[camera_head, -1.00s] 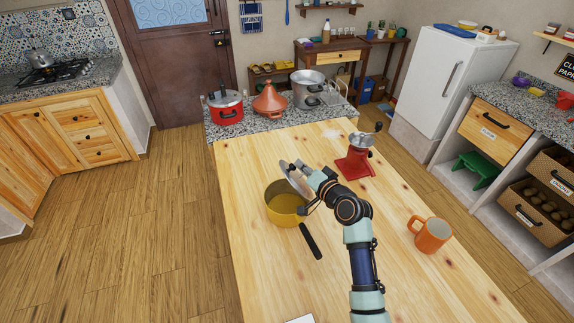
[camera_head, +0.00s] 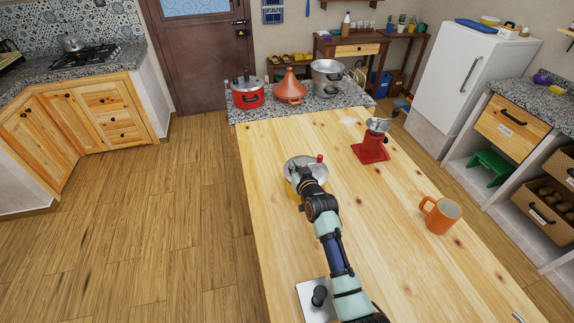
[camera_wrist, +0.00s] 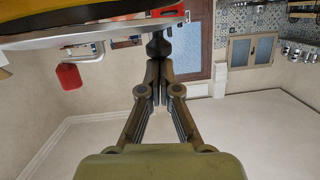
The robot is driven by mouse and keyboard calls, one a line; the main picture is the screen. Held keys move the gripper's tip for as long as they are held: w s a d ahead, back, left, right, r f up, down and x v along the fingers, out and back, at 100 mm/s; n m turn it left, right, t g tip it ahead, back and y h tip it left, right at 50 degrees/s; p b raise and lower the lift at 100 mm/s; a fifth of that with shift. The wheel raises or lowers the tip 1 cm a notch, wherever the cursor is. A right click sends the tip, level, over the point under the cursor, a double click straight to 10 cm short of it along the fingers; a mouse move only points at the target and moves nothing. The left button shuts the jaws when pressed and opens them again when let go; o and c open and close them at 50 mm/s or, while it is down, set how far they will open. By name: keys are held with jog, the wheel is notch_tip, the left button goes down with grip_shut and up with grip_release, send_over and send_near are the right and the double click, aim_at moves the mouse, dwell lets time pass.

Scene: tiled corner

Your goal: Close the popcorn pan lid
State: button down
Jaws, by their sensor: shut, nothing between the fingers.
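The yellow popcorn pan (camera_head: 292,190) stands on the wooden table, mostly hidden by its lid and my arm. The silver lid (camera_head: 314,167) lies over the pan's top, with a red knob (camera_head: 319,158) at its right edge. My gripper (camera_head: 298,170) is shut and empty at the lid, over its left and middle part. In the wrist view the lid's bright rim (camera_wrist: 85,39) and a yellow strip of pan (camera_wrist: 45,6) cross the top. My closed fingertips (camera_wrist: 157,62) are close to that rim; contact is unclear. I cannot tell if the lid sits fully flush.
A red grinder (camera_head: 372,145) and an orange mug (camera_head: 440,215) stand to the right on the table (camera_head: 400,270). Pots stand on the granite counter (camera_head: 310,108) behind.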

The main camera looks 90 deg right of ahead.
jog(key=shift+w+f, duration=0.15)
jog(key=shift+f, duration=0.6)
notch_tip(320, 180, up, 6)
jog(key=p, duration=0.4)
jog(key=shift+w+p, duration=0.1)
jog(key=shift+p, duration=0.25)
jog(key=s+a, duration=0.3)
jog(key=a, duration=0.6)
jog(key=shift+s+r, duration=0.25)
jog(key=shift+r, duration=0.2)
